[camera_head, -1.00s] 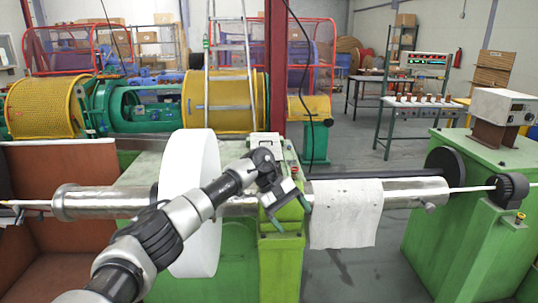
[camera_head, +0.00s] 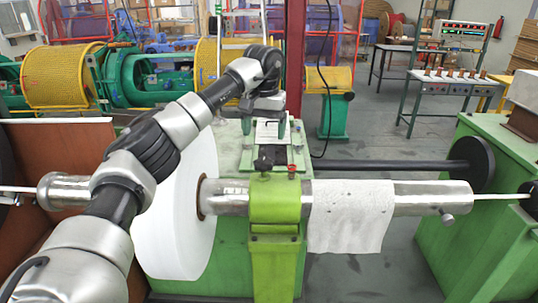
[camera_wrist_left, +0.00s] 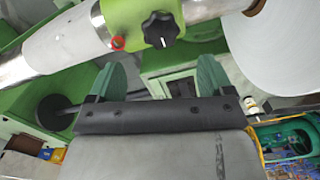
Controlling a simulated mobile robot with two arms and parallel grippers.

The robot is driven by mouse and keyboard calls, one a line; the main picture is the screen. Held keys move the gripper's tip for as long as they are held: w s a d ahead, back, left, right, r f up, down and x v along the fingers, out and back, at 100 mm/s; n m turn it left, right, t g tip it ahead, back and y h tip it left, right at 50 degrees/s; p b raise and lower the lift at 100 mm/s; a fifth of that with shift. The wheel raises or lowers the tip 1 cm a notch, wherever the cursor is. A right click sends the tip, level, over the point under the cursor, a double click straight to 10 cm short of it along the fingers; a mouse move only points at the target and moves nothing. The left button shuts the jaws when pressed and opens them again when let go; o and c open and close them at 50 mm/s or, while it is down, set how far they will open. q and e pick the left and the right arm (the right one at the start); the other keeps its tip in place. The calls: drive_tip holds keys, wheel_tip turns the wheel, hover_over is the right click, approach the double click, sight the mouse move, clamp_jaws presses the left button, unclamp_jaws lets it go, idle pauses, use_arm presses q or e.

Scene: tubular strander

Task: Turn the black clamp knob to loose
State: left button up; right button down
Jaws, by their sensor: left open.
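The black clamp knob (camera_head: 263,163) sits on top of the green clamp (camera_head: 275,200) that goes around the metal shaft. In the left wrist view the knob (camera_wrist_left: 160,29) is a lobed black disc near the top middle, with a pale screw mark on it. My left gripper (camera_head: 264,124) is open and empty, pointing down above and behind the knob in the head view. Its two green fingers (camera_wrist_left: 157,76) are apart from the knob in the wrist view. My right gripper is not in view.
A small red part (camera_head: 292,169) stands beside the knob on the clamp. A large white roll (camera_head: 185,225) is left of the clamp, and a white sheet (camera_head: 350,215) hangs over the shaft (camera_head: 425,197) on its right. A green machine body (camera_head: 475,215) stands at the right.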

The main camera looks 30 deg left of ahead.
sight(264, 162)
use_arm(q)
drive_tip(key=f, duration=0.2)
drive_tip(key=s+f+p, duration=0.1)
drive_tip(key=f, duration=0.1)
drive_tip(key=shift+s+f, duration=0.1)
drive_tip(key=shift+f, duration=0.25)
drive_tip(key=f, duration=0.1)
drive_tip(key=f+p, duration=0.1)
drive_tip(key=shift+w+f, duration=0.4)
drive_tip(key=shift+s+f, duration=0.1)
drive_tip(key=shift+f, duration=0.6)
drive_tip(key=shift+c, duration=1.7)
drive_tip(key=c, duration=0.6)
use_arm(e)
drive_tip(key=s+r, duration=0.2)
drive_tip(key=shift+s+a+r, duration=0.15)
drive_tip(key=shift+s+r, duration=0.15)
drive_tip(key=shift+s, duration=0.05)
